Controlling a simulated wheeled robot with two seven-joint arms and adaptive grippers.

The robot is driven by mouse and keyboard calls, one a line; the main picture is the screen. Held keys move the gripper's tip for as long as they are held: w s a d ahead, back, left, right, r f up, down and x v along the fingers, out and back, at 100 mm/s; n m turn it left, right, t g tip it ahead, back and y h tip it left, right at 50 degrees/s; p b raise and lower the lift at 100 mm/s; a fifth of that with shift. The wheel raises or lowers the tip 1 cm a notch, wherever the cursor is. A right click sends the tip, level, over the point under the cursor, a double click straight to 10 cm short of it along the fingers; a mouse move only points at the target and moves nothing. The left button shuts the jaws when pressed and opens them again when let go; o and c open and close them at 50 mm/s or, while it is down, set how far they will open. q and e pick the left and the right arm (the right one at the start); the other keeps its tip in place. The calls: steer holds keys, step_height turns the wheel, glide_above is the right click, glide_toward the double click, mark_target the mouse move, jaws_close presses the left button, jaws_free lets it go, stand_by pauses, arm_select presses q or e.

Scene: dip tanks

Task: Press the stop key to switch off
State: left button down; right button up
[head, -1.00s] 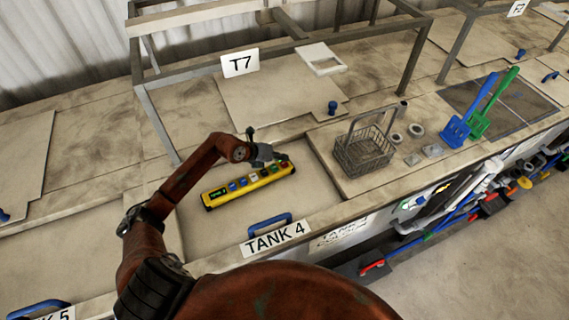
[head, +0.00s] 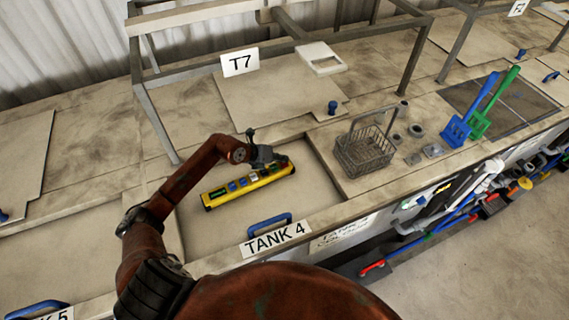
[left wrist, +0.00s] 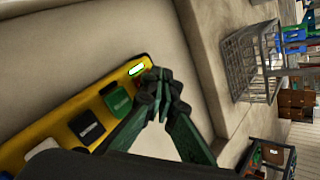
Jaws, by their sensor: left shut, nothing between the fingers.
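A yellow key box (head: 220,195) lies on the Tank 4 lid with a row of coloured keys; it also shows in the left wrist view (left wrist: 70,112). My left gripper (head: 279,164) is shut and empty over the box's right end. In the left wrist view its fingertips (left wrist: 158,90) cover most of a red key (left wrist: 139,83) at that end. I cannot tell whether they touch it. A green key (left wrist: 117,101) and a dark key (left wrist: 87,127) sit beside it. A light (left wrist: 136,69) glows green near the red key. My right gripper is not in view.
A wire basket (head: 366,152) stands right of the box, with small metal parts beside it. A blue lid handle (head: 270,225) lies in front. Metal frames (head: 150,115) rise behind. Blue (head: 457,131) and green (head: 480,124) paddles stand further right.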

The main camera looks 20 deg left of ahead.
mark_target(283, 164)
arm_select(q)
steer(key=shift+f, duration=0.45)
stand_by(0.3)
steer(key=shift+r, duration=0.1)
steer(key=shift+r+p, duration=0.4)
steer(key=shift+r, duration=0.4)
steer(key=shift+r, duration=0.15)
step_height(283, 164, up, 5)
steer(key=p, duration=0.3)
steer(key=shift+p, duration=0.3)
steer(key=shift+d, duration=0.1)
